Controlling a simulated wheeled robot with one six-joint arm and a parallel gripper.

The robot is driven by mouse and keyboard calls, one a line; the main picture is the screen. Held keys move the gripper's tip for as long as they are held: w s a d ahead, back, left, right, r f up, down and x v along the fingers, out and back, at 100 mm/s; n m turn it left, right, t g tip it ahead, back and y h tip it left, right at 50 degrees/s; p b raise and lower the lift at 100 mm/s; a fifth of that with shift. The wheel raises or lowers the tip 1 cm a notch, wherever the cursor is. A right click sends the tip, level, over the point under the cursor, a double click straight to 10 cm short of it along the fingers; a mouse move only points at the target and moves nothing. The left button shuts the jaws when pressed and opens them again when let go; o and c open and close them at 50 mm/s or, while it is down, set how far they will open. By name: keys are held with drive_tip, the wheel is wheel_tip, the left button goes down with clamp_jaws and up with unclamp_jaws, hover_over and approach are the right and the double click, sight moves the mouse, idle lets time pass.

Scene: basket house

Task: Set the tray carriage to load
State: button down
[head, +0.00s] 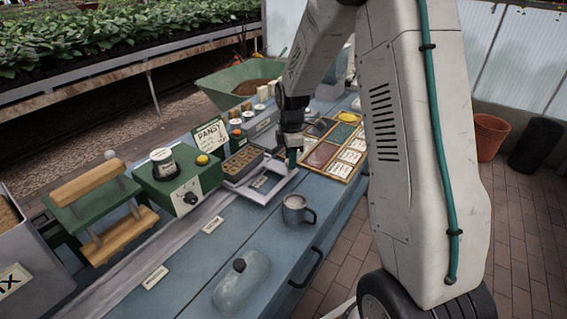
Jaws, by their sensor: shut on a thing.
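The tray carriage (276,190) is a pale grey metal plate on a rail along the blue bench. A brown cell tray (243,162) sits at its back left part. My gripper (292,150) points down at the carriage's right end. It is shut on what looks like a small dark green upright handle (292,159), mostly hidden by the fingers. Small white labels lie along the rail, one at the near left (155,277) and one in the middle (212,225). Their words are too small to read.
A green box with a dial (180,185) and a green press with wooden bars (100,205) stand left of the carriage. A wooden sectioned tray (342,166) lies to the right.

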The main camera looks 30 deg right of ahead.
drive_tip(key=shift+d, duration=0.2)
drive_tip(key=c, duration=1.1)
unclamp_jaws()
drive_tip(key=shift+d, duration=0.1)
drive_tip(key=shift+o, duration=0.2)
wheel_tip(320, 180, up, 8)
drive_tip(key=shift+f, duration=0.1)
